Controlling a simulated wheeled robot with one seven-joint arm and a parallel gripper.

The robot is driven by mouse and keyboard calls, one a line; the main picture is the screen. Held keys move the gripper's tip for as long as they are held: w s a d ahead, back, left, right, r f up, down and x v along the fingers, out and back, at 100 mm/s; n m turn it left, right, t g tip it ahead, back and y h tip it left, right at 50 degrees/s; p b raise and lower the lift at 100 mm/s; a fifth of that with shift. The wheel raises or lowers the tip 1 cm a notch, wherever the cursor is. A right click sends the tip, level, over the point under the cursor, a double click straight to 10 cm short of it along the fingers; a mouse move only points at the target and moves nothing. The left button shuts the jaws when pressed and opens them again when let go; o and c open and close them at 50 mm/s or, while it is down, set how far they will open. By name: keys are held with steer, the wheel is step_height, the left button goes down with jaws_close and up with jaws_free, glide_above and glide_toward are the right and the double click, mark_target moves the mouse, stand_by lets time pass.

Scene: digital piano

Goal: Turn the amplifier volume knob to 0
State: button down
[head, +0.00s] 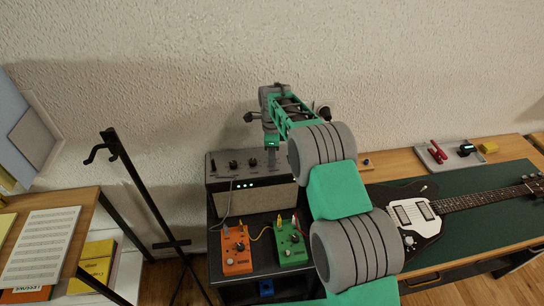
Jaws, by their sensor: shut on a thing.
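The amplifier (222,202) is a grey box with a dark top panel, standing at the back of a dark stand against the wall. Two black knobs (233,165) show on its panel toward the left, and a row of lit green dots is on its front edge. My gripper (272,158) points down at the right part of the panel and is shut on a knob there. The fingers hide most of that knob, so its pointer and setting cannot be read.
An orange pedal (237,252) and a green pedal (291,246) with cables sit in front of the amplifier. A black stand (150,200) is at left. An electric guitar (420,215) lies on the green mat (480,225) at right, beyond my arm.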

steer(key=n+b, duration=0.2)
steer(key=n, duration=0.1)
steer(key=shift+n, duration=0.4)
steer(key=n+b, duration=0.1)
steer(key=n, duration=0.2)
steer(key=shift+n, duration=0.4)
steer(key=n+b, duration=0.1)
steer(key=n, duration=0.6)
steer(key=shift+r, duration=0.1)
steer(key=n, duration=0.3)
steer(key=shift+n, duration=0.4)
steer(key=n, duration=0.3)
steer(key=shift+n, duration=0.3)
steer(key=n, duration=0.3)
steer(key=shift+w+n, duration=0.1)
steer(key=shift+n, duration=0.2)
steer(key=shift+n+b, duration=0.3)
steer(key=shift+n, duration=1.4)
steer(key=shift+r, duration=0.1)
